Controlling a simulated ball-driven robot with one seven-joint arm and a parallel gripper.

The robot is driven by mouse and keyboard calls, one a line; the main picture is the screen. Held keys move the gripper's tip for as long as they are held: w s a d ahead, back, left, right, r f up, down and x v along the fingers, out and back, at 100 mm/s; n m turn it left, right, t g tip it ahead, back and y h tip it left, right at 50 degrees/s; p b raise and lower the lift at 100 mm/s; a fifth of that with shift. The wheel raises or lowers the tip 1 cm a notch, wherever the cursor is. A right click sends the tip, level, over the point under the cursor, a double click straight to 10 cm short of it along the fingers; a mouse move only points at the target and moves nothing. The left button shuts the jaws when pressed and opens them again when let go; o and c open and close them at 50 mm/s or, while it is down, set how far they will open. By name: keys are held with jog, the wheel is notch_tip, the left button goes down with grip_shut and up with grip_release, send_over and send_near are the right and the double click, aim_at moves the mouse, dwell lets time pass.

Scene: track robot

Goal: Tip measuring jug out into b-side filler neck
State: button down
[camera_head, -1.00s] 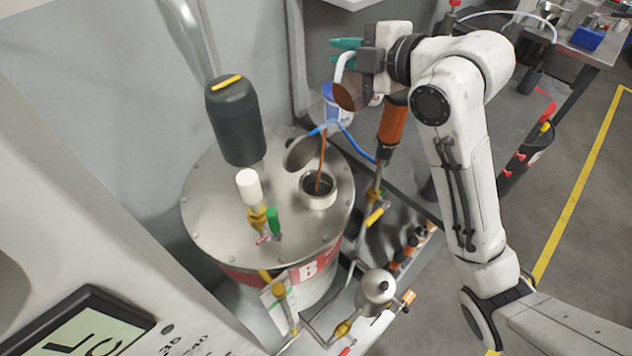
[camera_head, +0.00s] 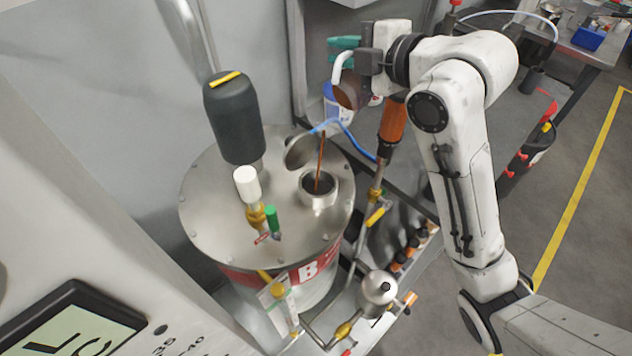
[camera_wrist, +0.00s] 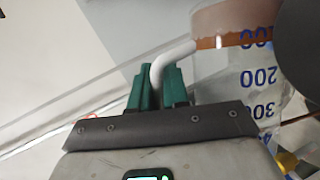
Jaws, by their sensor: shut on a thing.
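My gripper (camera_head: 346,50) is shut on the white handle (camera_wrist: 172,60) of the measuring jug, between its teal fingers. The clear jug with blue scale numbers (camera_wrist: 258,75) is tipped well over in the head view (camera_head: 350,92), up and to the right of the filler neck. Brown liquid (camera_wrist: 235,42) shows in it in the wrist view. A thin brown stream (camera_head: 321,155) falls into the open b-side filler neck (camera_head: 330,198) on the steel drum top. The neck's round lid (camera_head: 299,150) stands open behind it. How much liquid is left is unclear.
The drum (camera_head: 225,215) carries a red B label (camera_head: 307,270), a dark cylinder with a yellow mark (camera_head: 233,120), and a white-capped valve (camera_head: 247,184). An orange-handled tool (camera_head: 393,122) and blue hose (camera_head: 352,140) stand close to the jug. Pipes and a metal pot (camera_head: 379,287) sit in front.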

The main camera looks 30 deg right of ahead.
aim_at(344, 56)
jog(key=shift+s+a+n+b, duration=0.45)
jog(key=shift+a+b, duration=0.2)
jog(key=shift+b, duration=0.25)
dwell(1.0)
jog(key=shift+s+a+r+n+t+h+b, duration=0.4)
jog(key=shift+s+a+r+n+t+b, duration=0.55)
jog(key=shift+b, duration=0.75)
dwell(1.3)
jog(key=shift+w, duration=0.15)
